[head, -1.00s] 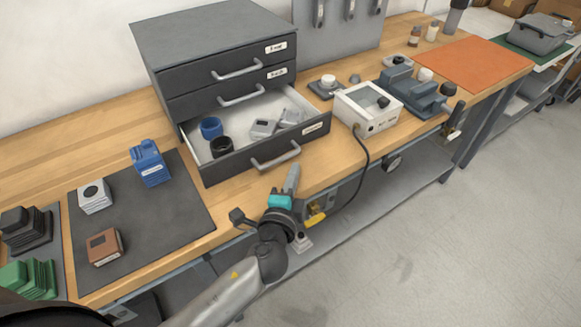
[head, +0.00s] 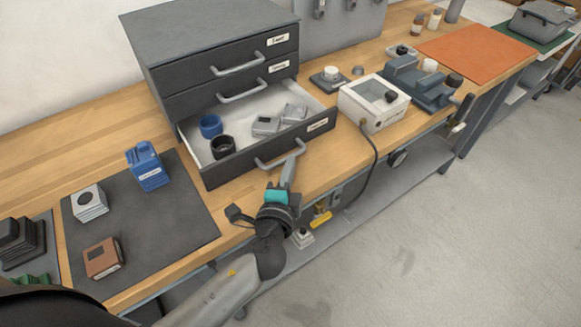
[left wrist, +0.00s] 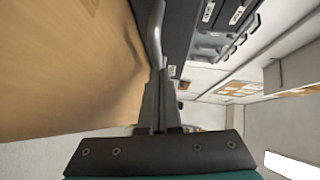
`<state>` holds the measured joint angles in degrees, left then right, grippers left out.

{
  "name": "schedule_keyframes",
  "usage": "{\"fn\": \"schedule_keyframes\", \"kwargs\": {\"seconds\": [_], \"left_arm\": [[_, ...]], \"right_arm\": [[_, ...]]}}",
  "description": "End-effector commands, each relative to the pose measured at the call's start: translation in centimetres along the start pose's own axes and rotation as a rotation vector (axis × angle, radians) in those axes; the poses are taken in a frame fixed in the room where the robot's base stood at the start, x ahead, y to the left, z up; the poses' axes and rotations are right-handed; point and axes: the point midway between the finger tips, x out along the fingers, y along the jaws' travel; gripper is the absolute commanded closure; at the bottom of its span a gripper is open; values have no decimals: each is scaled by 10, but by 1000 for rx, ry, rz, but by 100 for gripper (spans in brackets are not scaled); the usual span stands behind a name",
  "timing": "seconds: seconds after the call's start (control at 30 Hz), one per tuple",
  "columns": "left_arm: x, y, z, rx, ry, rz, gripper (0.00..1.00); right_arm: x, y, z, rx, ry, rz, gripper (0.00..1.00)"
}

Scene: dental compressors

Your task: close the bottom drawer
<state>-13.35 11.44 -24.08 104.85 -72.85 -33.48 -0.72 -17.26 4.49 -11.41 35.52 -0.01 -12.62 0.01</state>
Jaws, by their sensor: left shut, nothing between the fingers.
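The bottom drawer (head: 300,142) of the dark grey cabinet is pulled out over the workbench. Inside it lie a blue ring, a black ring and grey blocks. Its curved grey handle (head: 281,156) faces the front edge of the bench. My left gripper (head: 291,163) is shut and empty, with its fingertips at the handle in the head view. In the left wrist view, the shut fingers (left wrist: 160,105) point at the drawer front and the handle (left wrist: 155,35) lies just ahead of them. I cannot tell whether they touch it. My right gripper is not in view.
The upper two drawers (head: 235,65) are shut. A dark mat (head: 185,218) with a blue block (head: 148,166) and two smaller blocks lies left of the cabinet. A white box (head: 373,104) with a cable stands to the right. The floor in front is clear.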

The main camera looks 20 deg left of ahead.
Motion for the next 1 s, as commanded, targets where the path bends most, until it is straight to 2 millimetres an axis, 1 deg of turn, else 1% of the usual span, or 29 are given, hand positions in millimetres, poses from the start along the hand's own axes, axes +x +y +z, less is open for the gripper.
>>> {"fn": "schedule_keyframes", "kwargs": {"seconds": [0.17, 0.5, 0.7, 0.9, 1.0], "left_arm": [[17, -7, 17, 3, -3, -5, 100], [71, -23, 70, 4, -4, -6, 100], [98, -30, 96, 2, -4, -5, 100], [114, -35, 112, 3, -3, -3, 100], [118, -36, 116, 1, -2, -4, 100]], "right_arm": [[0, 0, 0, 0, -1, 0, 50], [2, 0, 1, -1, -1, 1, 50], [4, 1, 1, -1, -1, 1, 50], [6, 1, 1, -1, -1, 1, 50], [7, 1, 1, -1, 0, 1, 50]]}}
